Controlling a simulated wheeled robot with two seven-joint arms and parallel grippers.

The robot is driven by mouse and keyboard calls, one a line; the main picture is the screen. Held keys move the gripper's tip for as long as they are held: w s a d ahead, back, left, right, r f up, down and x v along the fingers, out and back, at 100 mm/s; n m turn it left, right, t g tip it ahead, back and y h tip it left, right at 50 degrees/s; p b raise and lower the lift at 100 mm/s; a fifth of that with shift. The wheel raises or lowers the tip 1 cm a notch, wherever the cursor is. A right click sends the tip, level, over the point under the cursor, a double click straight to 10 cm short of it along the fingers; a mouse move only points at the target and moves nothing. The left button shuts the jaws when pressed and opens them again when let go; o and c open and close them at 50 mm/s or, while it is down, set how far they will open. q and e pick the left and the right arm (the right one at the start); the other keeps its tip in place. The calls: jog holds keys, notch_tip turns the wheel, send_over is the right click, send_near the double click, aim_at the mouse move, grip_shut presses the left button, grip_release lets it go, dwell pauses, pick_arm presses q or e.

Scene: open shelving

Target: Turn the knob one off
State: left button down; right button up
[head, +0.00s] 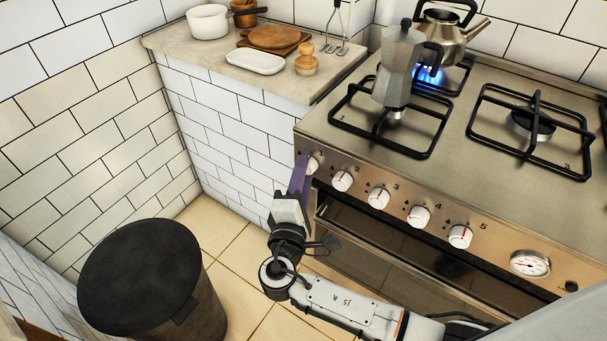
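Knob one (313,165) is a white knob at the left end of the stove's front panel, partly hidden by my gripper. My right gripper (301,172) has its purple fingers right at knob one. One finger overlaps the other from this angle, so I cannot tell whether they touch or grip the knob. A blue flame (431,75) burns at the back left burner under the steel kettle (447,35). My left gripper is not in view.
Knobs two (342,181), three (379,197), four (418,216) and five (460,236) follow to the right. A moka pot (399,70) stands on the front left burner. A dark bin (140,275) stands on the floor at left. A counter (205,58) holds dishes.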

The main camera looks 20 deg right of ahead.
jog(key=o, duration=0.3)
jog(key=shift+o, duration=0.2)
jog(key=v, duration=0.7)
jog(key=shift+s, duration=0.3)
jog(key=shift+a, duration=0.1)
